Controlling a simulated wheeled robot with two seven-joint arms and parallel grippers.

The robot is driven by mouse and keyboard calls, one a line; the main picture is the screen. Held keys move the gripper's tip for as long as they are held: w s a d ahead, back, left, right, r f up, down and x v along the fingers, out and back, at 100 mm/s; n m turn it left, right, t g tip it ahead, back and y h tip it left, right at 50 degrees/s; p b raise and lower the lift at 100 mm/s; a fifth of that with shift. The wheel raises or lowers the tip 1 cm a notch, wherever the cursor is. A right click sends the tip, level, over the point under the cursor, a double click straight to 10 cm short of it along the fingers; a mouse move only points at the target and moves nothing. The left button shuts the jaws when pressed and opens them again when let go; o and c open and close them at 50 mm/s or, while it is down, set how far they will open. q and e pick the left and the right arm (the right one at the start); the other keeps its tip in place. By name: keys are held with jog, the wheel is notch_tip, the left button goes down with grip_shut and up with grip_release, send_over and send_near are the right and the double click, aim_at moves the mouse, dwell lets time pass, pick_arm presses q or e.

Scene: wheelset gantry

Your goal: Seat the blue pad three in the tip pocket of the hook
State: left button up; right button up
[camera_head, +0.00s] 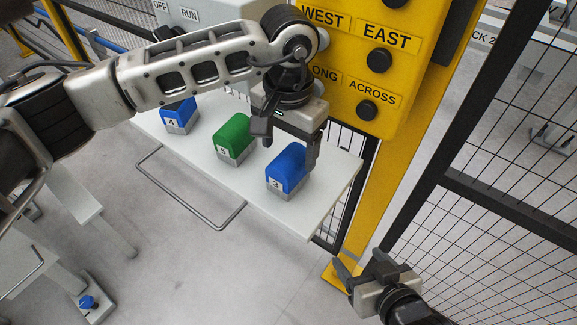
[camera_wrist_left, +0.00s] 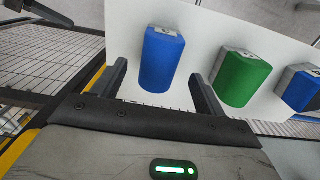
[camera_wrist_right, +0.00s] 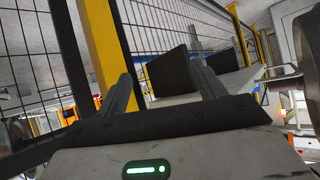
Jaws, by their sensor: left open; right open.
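Blue pad three (camera_head: 286,170) stands on the white shelf near its right end, its grey base marked 3. It also shows in the left wrist view (camera_wrist_left: 162,60), ahead of and between the fingers. My left gripper (camera_head: 290,150) is open just above and behind the pad, apart from it as far as I can tell; in the left wrist view its fingers (camera_wrist_left: 160,85) flank the pad's near end. My right gripper (camera_head: 362,275) is open and empty at the lower right, below the yellow post; its fingers show in the right wrist view (camera_wrist_right: 165,85). I cannot make out the hook.
A green pad (camera_head: 234,137) and a blue pad marked 4 (camera_head: 179,114) stand on the white shelf (camera_head: 320,205) left of pad three. A yellow control panel (camera_head: 360,60) with black knobs is behind. Black mesh fencing (camera_head: 500,200) fills the right side.

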aim_at(288, 167)
pick_arm(q)
jog(key=shift+f+p, duration=0.7)
jog(key=shift+f, duration=2.25)
jog(key=shift+r, duration=0.1)
jog(key=c, duration=1.3)
